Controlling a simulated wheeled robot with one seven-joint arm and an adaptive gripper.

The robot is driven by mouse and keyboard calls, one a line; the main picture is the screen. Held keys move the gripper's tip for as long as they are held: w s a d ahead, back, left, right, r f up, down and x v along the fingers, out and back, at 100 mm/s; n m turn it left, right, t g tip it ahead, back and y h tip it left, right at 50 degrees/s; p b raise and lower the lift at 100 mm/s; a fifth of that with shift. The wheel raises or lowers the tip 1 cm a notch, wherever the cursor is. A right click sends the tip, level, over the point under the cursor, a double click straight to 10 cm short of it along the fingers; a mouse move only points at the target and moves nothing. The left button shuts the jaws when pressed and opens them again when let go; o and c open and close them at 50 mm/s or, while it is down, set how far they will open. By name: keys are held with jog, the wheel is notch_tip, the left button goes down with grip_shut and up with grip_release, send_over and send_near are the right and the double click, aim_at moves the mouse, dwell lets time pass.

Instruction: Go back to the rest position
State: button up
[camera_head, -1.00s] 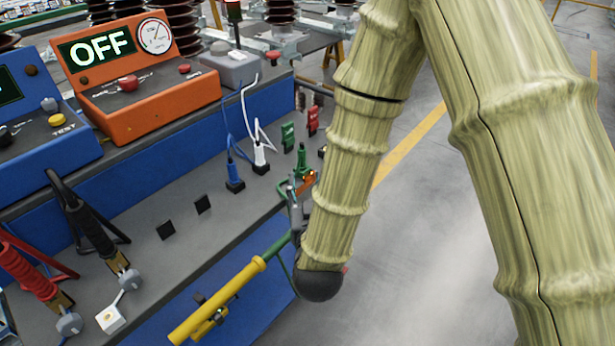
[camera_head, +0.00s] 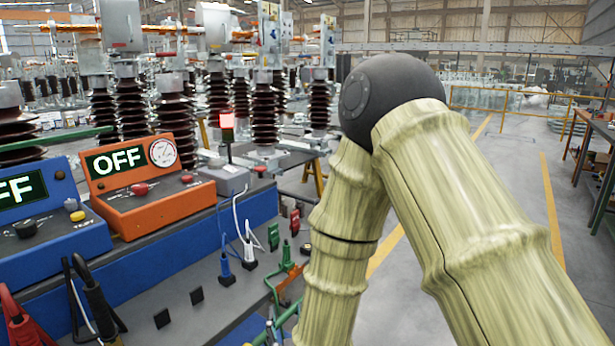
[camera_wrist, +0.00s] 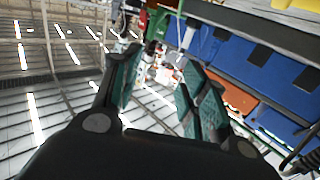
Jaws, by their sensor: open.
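My gripper (camera_wrist: 165,88) is open in the wrist view, its two teal-padded fingers spread apart. Nothing shows clasped between the pads. In the head view my arm bends at a dark elbow joint, and its lower end drops out of the bottom of the picture, so the gripper is not clearly seen there. The bench (camera_head: 205,318) lies left of the arm, with a blue plug (camera_head: 224,270), a white plug (camera_head: 249,255) and a green clamp (camera_head: 287,256) near the forearm.
An orange control box (camera_head: 152,203) reading OFF and a blue box (camera_head: 50,235) stand on the bench. A signal lamp (camera_head: 227,125) is behind them. Insulator columns (camera_head: 175,125) fill the back left. The floor (camera_head: 515,180) right of the arm is open, with a workbench (camera_head: 604,130) at the far right.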

jog(key=s+d+f+g+p, duration=0.2)
jog(key=s+d+f+g, duration=0.15)
jog(key=f, duration=0.35)
jog(key=s+d+f+g+h+p, duration=0.1)
jog(key=s+d+f+g, duration=0.1)
jog(key=d+f, duration=0.35)
jog(key=s+d+f+g+p, duration=0.2)
jog(key=s+d+f+g, duration=0.15)
jog(key=f, duration=0.45)
jog(key=s+d+f+m+g+p, duration=0.1)
jog(key=s+d+f+g, duration=0.3)
jog(key=s+d, duration=0.3)
jog(key=s+d+f+m+g+h+p, duration=0.1)
jog(key=s+d+f+g, duration=0.3)
jog(key=s, duration=1.1)
jog(key=d+f+p, duration=0.1)
jog(key=d, duration=0.2)
jog(key=shift+s+d+f+g+h+p, duration=0.25)
jog(key=shift+s+f+g+h+p, duration=0.05)
jog(key=shift+s+f+g, duration=0.1)
jog(key=shift+w, duration=0.1)
jog(key=shift+c, duration=0.3)
jog(key=shift+c, duration=0.5)
